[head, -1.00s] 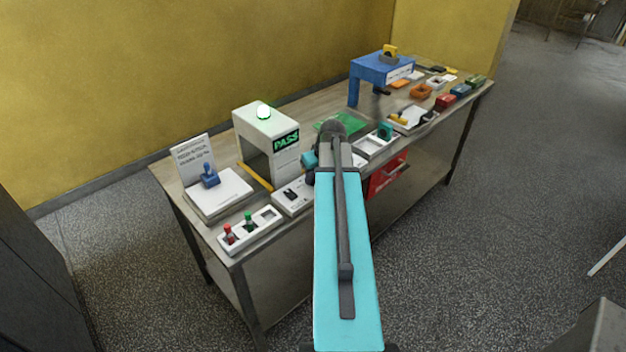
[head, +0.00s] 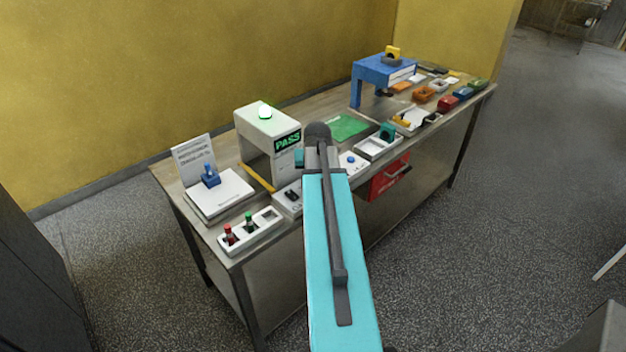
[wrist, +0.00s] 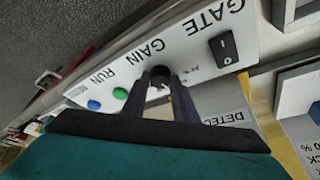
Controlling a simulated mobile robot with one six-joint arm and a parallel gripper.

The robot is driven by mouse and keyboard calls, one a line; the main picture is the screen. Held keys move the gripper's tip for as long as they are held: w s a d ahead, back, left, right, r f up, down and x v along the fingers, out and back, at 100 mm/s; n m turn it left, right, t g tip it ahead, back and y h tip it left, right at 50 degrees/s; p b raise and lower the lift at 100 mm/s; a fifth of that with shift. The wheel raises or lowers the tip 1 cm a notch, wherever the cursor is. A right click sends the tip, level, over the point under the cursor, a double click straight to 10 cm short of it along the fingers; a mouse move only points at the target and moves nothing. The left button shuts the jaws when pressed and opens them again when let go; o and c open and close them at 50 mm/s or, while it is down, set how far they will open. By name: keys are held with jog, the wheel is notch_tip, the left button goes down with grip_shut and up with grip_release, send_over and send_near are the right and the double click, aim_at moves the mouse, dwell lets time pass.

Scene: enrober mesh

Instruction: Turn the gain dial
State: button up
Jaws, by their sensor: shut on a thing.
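The gain dial (wrist: 157,86) is a small dark knob on the sloping white panel (wrist: 190,62), under the word GAIN in the wrist view. My gripper (wrist: 160,75) has its two dark fingers on either side of the dial and is shut on it. In the head view my arm hides the dial and the fingertips. The panel's right end (head: 352,169) with a blue button shows to the right of my arm. The dial's pointer position cannot be made out.
A black rocker switch (wrist: 224,48) is on one side of the dial; a green button (wrist: 120,93) and a blue button (wrist: 94,105) are on the other. The white gate (head: 262,125) with its lit PASS sign stands behind. A red drawer (head: 390,177) is below the bench top.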

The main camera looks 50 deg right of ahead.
jog(key=shift+w, duration=0.15)
jog(key=o, duration=1)
jog(key=shift+r, duration=0.15)
jog(key=shift+b+v, duration=1.65)
jog(key=shift+v, duration=5.15)
